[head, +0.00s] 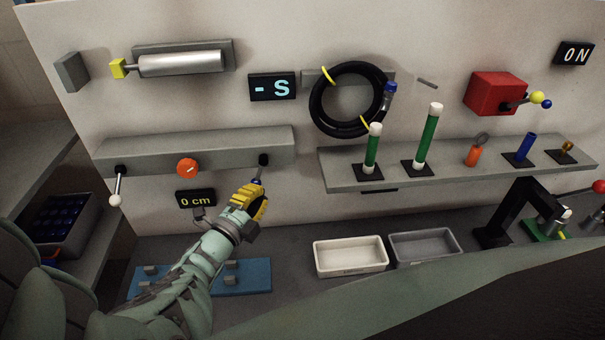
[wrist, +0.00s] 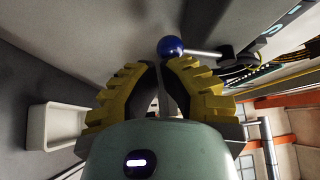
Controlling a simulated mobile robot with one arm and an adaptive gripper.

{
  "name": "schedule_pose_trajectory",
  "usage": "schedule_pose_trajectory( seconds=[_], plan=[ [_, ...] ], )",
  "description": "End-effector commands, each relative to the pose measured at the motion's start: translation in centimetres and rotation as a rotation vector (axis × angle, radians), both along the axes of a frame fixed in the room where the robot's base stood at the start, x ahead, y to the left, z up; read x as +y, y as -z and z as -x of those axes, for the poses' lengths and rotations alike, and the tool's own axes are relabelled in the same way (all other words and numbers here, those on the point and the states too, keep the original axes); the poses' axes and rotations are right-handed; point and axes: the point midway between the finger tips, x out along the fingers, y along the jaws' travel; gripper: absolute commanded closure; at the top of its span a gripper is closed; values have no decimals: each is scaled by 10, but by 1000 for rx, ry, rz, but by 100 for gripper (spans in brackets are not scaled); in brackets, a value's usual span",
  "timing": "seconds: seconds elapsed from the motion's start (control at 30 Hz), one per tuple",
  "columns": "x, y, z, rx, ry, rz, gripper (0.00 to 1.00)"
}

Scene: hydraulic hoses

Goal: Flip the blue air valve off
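The blue air valve appears to be the short lever with a blue knob (head: 256,181) under the right end of the grey wall bar. Its blue ball (wrist: 170,46) and silver rod also show in the wrist view, just beyond my fingertips. My gripper (head: 260,190) is right at this knob, its yellow fingers partly hiding it. In the wrist view my gripper (wrist: 162,64) has its tips almost together, with a thin gap lower between the fingers and nothing held. I cannot tell whether the tips touch the ball.
The grey bar (head: 220,147) also carries an orange dial (head: 187,168) and a white-knobbed lever (head: 116,199). A "0 cm" display (head: 196,198) hangs below. A shelf (head: 440,175) with green cylinders stands right. White (head: 350,270) and grey (head: 425,260) trays lie below. An "ON" sign (head: 575,54) is top right.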

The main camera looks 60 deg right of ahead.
Motion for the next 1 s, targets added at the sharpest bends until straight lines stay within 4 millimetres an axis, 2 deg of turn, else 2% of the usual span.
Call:
schedule_pose_trajectory(
  seconds=[1.0],
  plan=[
    [-5,1,6,64,0,53,100]
  ],
)
